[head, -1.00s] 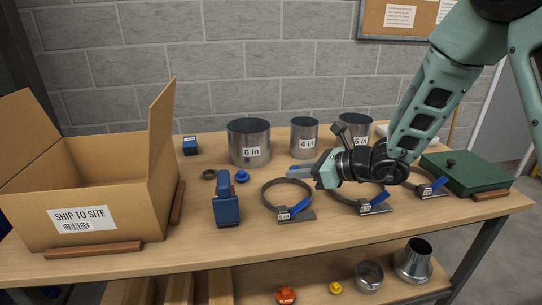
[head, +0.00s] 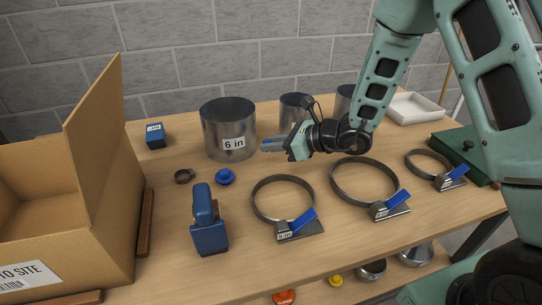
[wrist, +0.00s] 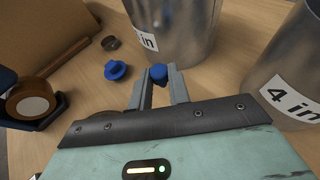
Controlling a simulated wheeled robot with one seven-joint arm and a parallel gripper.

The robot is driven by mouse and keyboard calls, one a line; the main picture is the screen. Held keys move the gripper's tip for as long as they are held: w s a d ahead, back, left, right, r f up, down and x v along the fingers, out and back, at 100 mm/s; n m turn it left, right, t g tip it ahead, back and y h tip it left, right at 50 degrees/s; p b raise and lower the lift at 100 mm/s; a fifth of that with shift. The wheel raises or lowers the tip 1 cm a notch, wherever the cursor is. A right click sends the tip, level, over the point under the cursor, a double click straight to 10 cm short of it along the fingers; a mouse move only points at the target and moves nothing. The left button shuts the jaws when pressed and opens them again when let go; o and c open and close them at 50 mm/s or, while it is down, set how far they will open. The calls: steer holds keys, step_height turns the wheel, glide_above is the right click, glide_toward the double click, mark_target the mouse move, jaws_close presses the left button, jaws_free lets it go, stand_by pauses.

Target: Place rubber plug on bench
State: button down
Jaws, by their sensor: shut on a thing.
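My gripper (head: 268,145) is above the bench, in front of the gap between the 6 in and 4 in metal cylinders. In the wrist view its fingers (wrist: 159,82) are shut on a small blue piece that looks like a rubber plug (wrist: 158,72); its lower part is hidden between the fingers. A second blue plug with a wide flange (head: 225,177) lies on the wooden bench (head: 165,210), left of my gripper. It also shows in the wrist view (wrist: 116,70), apart from the fingers.
The 6 in cylinder (head: 228,128) stands close by at the left, the 4 in cylinder (head: 296,112) behind. Ring clamps (head: 284,208) with blue levers lie in front. A small dark ring (head: 184,176), blue tool (head: 207,225) and open carton (head: 95,170) are left.

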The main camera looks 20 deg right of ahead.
mark_target(273, 167)
steer(key=shift+f, duration=2.3)
steer(key=shift+f, duration=0.15)
steer(key=c, duration=1.3)
jaws_free()
